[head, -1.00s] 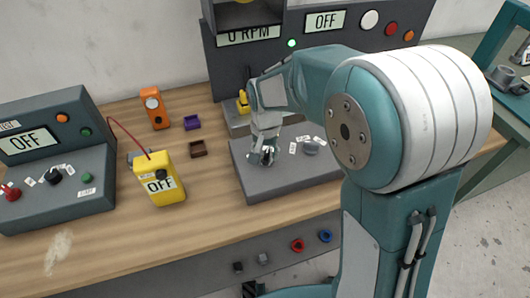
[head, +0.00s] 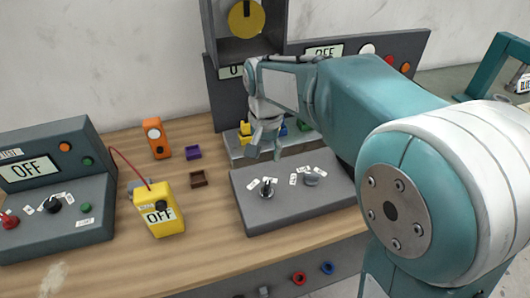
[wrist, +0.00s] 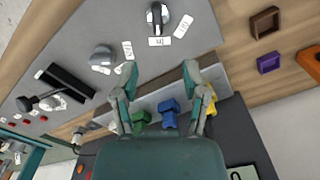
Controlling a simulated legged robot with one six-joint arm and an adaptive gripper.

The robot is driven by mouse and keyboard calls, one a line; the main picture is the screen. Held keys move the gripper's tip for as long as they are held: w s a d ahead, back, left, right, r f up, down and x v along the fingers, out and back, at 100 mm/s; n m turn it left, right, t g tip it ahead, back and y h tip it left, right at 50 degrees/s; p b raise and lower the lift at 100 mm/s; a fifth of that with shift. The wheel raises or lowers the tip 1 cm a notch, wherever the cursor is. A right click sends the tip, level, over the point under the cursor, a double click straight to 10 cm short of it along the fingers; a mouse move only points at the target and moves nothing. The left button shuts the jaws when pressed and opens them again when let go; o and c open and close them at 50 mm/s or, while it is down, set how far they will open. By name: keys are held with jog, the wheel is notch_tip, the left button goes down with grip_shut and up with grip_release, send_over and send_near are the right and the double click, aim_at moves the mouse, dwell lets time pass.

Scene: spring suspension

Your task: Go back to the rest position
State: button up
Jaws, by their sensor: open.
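My gripper (head: 264,152) is open and empty in the head view. It hangs above the back part of the grey control panel (head: 245,200), apart from the panel's two knobs. The left knob (head: 266,188) is dark with a pale bar, and the right knob (head: 312,178) is grey. In the wrist view my gripper (wrist: 160,80) shows its two fingers spread apart, with the shelf and its coloured pieces between and below them. The left knob (wrist: 157,16) is at the top of the wrist view.
A ledge behind the panel holds a yellow piece (head: 245,130), a blue piece (wrist: 169,113) and a green piece (wrist: 141,121). A yellow meter (head: 158,210), an orange device (head: 156,138) and two small trays stand to the left. A tall dark cabinet (head: 215,90) rises behind.

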jog(key=s+d+r+n+t, duration=0.1)
jog(key=s+d+r+t, duration=0.1)
jog(key=s+d, duration=0.4)
jog(key=s+d+r+n+t, duration=0.2)
jog(key=s+d, duration=0.5)
jog(key=s, duration=0.6)
jog(key=shift+s+t, duration=0.15)
jog(key=shift+t, duration=0.65)
